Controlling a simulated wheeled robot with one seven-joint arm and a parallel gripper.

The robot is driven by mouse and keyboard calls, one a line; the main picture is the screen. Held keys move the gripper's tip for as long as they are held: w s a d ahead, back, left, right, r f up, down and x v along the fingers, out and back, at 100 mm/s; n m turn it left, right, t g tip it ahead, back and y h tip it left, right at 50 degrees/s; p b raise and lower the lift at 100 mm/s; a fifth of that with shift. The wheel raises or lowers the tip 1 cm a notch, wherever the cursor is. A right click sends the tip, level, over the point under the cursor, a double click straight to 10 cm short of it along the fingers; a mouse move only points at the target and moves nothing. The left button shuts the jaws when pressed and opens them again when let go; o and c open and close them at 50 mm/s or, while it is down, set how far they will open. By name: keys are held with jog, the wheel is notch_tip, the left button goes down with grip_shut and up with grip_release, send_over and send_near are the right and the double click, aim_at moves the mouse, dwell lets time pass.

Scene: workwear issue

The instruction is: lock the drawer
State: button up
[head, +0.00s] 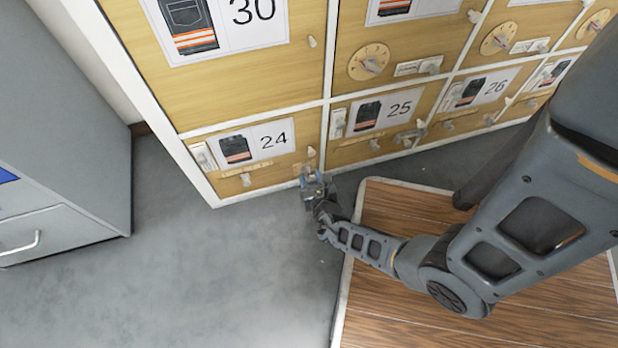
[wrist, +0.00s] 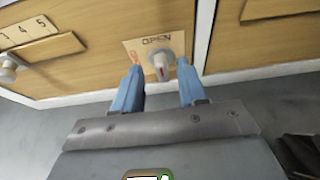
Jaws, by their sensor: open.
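The drawer marked 24 (head: 281,167) is in the bottom row of the wooden cabinet, its front flush with its neighbours in the head view. In the wrist view a grey-white turn knob (wrist: 161,58) with a red mark sits on a small plate (wrist: 148,43) lettered OPEN, with orange marking at its left. My gripper (head: 311,178) is at the lower right corner of drawer 24. In the wrist view my gripper (wrist: 159,76) is open, its blue fingers on either side of the knob. I cannot tell whether they touch it.
Drawer 25 (head: 377,139) is to the right, and drawer 30 (head: 220,90) is above. A grey cabinet (head: 70,120) stands at the left. A wooden platform (head: 400,290) lies under my arm. Grey floor (head: 220,270) is clear in front of drawer 24.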

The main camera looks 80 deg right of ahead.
jog(key=shift+w+d+f, duration=0.3)
jog(key=shift+d, duration=0.3)
grip_shut()
